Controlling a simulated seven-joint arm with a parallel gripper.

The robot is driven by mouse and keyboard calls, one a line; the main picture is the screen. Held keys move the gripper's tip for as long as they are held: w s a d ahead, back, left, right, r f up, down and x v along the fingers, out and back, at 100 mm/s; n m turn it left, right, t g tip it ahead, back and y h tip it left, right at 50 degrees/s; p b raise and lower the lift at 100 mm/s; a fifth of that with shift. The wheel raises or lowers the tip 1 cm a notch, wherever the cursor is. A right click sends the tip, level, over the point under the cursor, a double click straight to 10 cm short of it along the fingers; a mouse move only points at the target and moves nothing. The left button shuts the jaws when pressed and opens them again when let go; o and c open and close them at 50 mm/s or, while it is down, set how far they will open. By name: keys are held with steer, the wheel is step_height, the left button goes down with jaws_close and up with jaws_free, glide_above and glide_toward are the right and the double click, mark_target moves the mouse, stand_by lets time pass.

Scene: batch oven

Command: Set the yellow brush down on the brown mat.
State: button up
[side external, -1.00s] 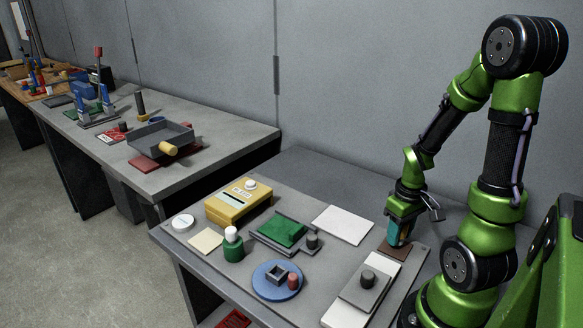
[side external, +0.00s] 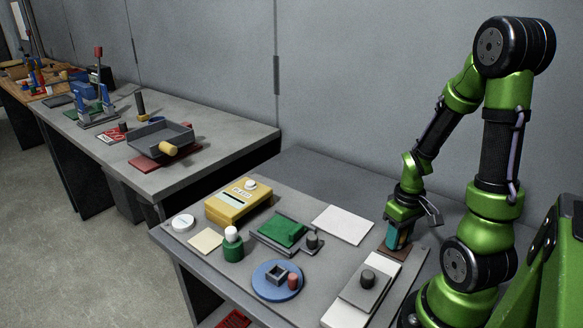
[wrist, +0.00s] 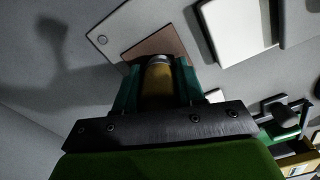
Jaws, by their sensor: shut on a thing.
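The yellow brush (wrist: 158,82) is upright between the fingers of my gripper (wrist: 157,88) in the wrist view, with a grey band near its far end. My gripper (side external: 398,238) is shut on it, and its fingers point down. The brown mat (wrist: 152,45) lies flat just beyond the brush end in the wrist view. In the side external view the mat (side external: 394,254) is partly hidden under my gripper. The brush is mostly hidden there by the teal fingers, and I cannot tell whether its lower end touches the mat.
A white slab with a grey block and dark knob (side external: 367,278) stands just in front of the mat. A flat white sheet (side external: 343,225) lies to the left. Farther left are a green pad (side external: 282,230), a blue plate (side external: 262,286) and a yellow box (side external: 236,205).

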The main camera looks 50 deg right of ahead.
steer(key=shift+f, duration=0.25)
steer(key=o, duration=1.1)
steer(key=shift+o, duration=0.2)
steer(key=shift+r, duration=0.15)
step_height(320, 180, up, 16)
steer(key=w+a+r+t+y, duration=0.1)
steer(key=w+a+r+t, duration=0.2)
steer(key=a, duration=0.7)
steer(key=w+a+r+t+y, duration=0.1)
steer(key=w+a+r+t, duration=0.2)
steer(key=a, duration=0.6)
steer(key=shift+w+a+t, duration=0.4)
steer(key=shift+w+t, duration=0.2)
